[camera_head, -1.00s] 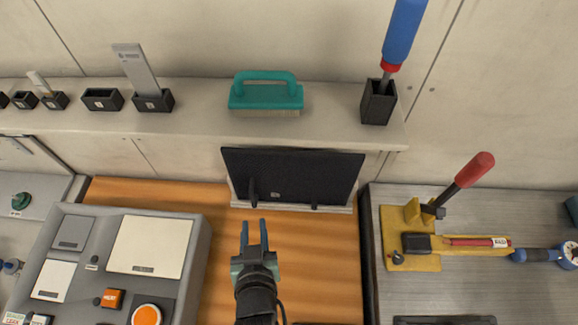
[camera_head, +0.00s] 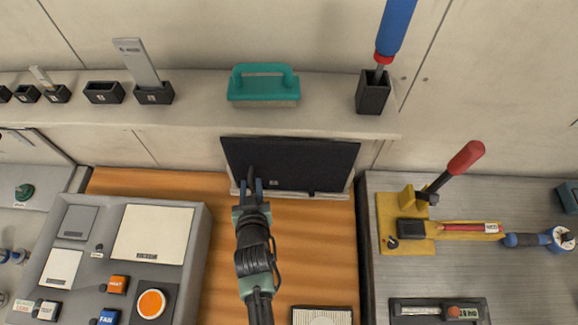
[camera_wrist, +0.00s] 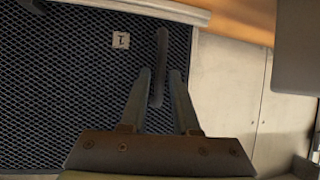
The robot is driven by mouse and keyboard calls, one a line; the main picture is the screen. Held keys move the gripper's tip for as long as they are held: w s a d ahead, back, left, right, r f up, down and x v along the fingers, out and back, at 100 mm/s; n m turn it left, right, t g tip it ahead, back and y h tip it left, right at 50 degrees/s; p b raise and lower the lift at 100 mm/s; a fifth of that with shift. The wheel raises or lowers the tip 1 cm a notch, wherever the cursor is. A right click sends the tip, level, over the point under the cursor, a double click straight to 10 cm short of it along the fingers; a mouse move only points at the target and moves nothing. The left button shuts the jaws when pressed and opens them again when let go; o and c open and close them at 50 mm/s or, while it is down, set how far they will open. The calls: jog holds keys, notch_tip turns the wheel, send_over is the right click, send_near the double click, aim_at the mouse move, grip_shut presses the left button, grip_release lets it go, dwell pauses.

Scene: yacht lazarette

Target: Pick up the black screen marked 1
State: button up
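The black screen (camera_head: 300,165) is a dark mesh panel leaning upright below the shelf, on a pale base. In the wrist view the screen (camera_wrist: 60,90) fills the left side and bears a small pale label marked 1 (camera_wrist: 121,40). A dark upright handle (camera_wrist: 161,65) stands out from it. My gripper (camera_head: 251,184) is at the screen's lower left, in front of the handle. In the wrist view my gripper (camera_wrist: 158,75) is open, with one finger on each side of the handle's lower part. I cannot tell whether either finger touches it.
A shelf (camera_head: 200,114) above holds a teal brush (camera_head: 263,86) and several black holders. A grey control panel (camera_head: 200,250) stands at the left. A metal bench (camera_head: 450,275) with a red-handled lever (camera_head: 455,167) stands at the right.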

jog(key=shift+w+a+f, duration=0.1)
jog(key=shift+w+f, duration=0.2)
jog(key=shift+w, duration=0.2)
grip_shut()
dwell(0.3)
dwell(0.7)
jog(key=shift+r, duration=0.1)
